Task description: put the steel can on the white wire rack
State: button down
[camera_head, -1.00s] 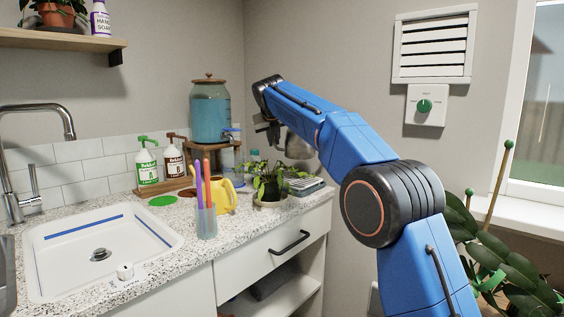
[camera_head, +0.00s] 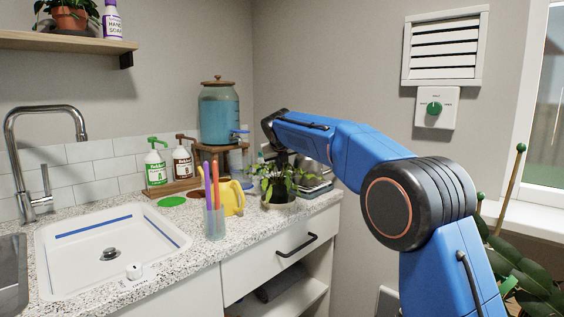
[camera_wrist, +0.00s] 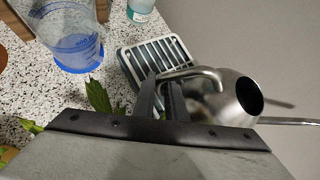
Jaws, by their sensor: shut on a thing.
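The steel can (camera_wrist: 236,98) is a shiny watering can with a dark round opening, a curved handle and a thin spout pointing right. My gripper (camera_wrist: 163,88) is shut on its handle. In the head view the can (camera_head: 317,150) is partly hidden behind my blue arm, and my gripper (camera_head: 283,158) is a dark shape above the potted plant. The white wire rack (camera_wrist: 158,52) lies on the counter, just left of and beyond the can in the wrist view. The rack (camera_head: 318,187) is mostly hidden in the head view. I cannot tell whether they touch.
A leafy potted plant (camera_head: 279,187) stands close in front of the rack. A clear beaker with blue (camera_wrist: 72,35) and a teal bottle (camera_wrist: 141,10) are near it. A yellow watering can (camera_head: 232,198) and a cup of pens (camera_head: 214,222) stand farther left.

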jog(key=shift+r, duration=0.15)
jog(key=c, duration=1.8)
grip_release()
jog(key=v, duration=1.2)
